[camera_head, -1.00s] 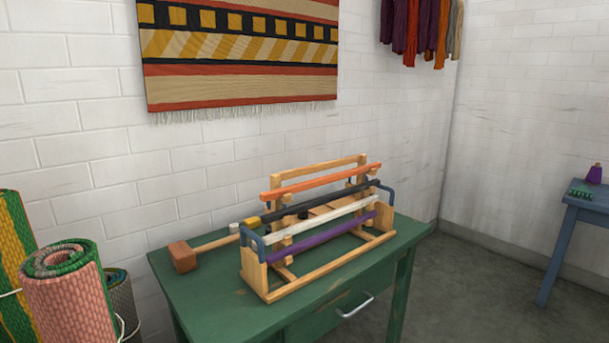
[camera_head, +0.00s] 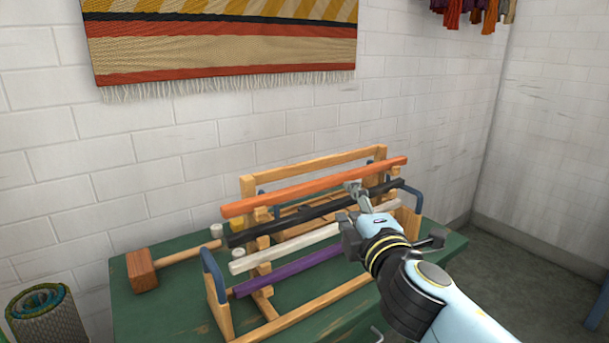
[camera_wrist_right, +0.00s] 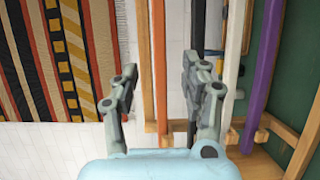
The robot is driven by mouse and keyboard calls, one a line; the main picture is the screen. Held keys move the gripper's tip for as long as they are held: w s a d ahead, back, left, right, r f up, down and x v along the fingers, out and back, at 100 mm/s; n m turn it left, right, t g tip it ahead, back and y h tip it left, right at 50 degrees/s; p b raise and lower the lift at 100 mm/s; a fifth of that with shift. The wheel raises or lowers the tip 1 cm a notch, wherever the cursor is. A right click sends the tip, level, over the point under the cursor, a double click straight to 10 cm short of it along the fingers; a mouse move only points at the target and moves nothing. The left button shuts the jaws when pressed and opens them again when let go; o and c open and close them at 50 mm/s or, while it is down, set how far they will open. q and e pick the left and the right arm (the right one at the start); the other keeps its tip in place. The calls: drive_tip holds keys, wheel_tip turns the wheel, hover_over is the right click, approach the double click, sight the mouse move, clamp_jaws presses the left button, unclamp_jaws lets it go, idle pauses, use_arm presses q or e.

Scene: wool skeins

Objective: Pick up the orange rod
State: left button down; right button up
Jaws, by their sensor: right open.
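The orange rod (camera_head: 310,188) lies across the top of a wooden rack (camera_head: 315,161) on the green table. My right gripper (camera_head: 352,200) is in front of the rack, over the black rod (camera_head: 300,214) and close to the orange rod. In the right wrist view the gripper (camera_wrist_right: 157,72) is open, and the orange rod (camera_wrist_right: 160,50) runs lengthwise between its two fingers, apart from both as seen there. How deep the rod sits is hard to tell. My left gripper is not in view.
A white rod (camera_head: 285,249) and a purple rod (camera_head: 290,273) lie lower on the rack. Blue brackets (camera_head: 212,270) stand at its ends. A wooden mallet (camera_head: 141,270) lies to the left on the green table (camera_head: 160,318). The brick wall is close behind.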

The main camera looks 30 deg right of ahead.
sight(337, 182)
drive_tip(key=x, duration=0.5)
drive_tip(key=shift+r, duration=0.1)
drive_tip(key=x, duration=0.5)
drive_tip(key=shift+w+d+p, duration=0.15)
drive_tip(key=shift+d+p, duration=0.15)
drive_tip(key=shift+p, duration=0.1)
clamp_jaws()
